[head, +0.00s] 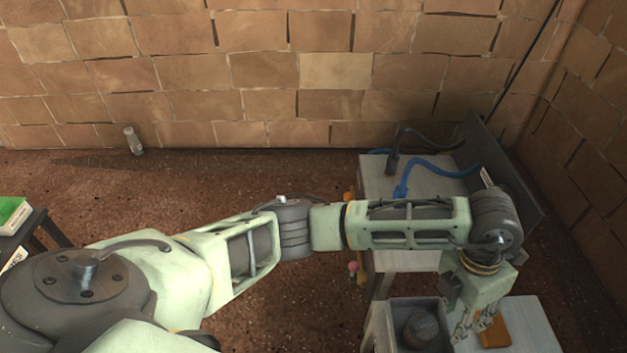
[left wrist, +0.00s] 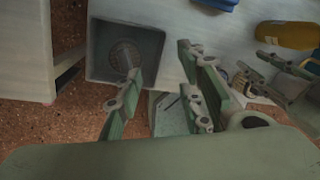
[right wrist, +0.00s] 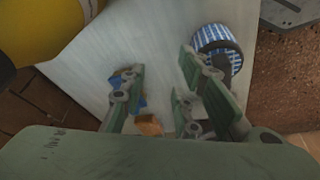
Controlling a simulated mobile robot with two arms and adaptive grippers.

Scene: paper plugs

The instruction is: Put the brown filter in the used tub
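A round, dull grey-brown filter (head: 421,327) lies inside a grey square tub (head: 376,322) at the bottom right of the head view. In the left wrist view the filter (left wrist: 125,56) shows a perforated round end, inside the tub (left wrist: 158,38). I cannot read a label on the tub. My left gripper (head: 470,325) is beside the tub; its fingers (left wrist: 162,64) stand apart with nothing seen held. My right gripper (right wrist: 160,72) is open above a pale table. A blue-and-white pleated filter (right wrist: 214,42) is beyond its fingers.
An orange-brown item (head: 494,332) lies on the pale table by my left gripper. A yellow bottle-like object (left wrist: 288,35) is near my right gripper. Blue cables (head: 440,165) lie on the rear table by a dark upright panel (head: 480,140).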

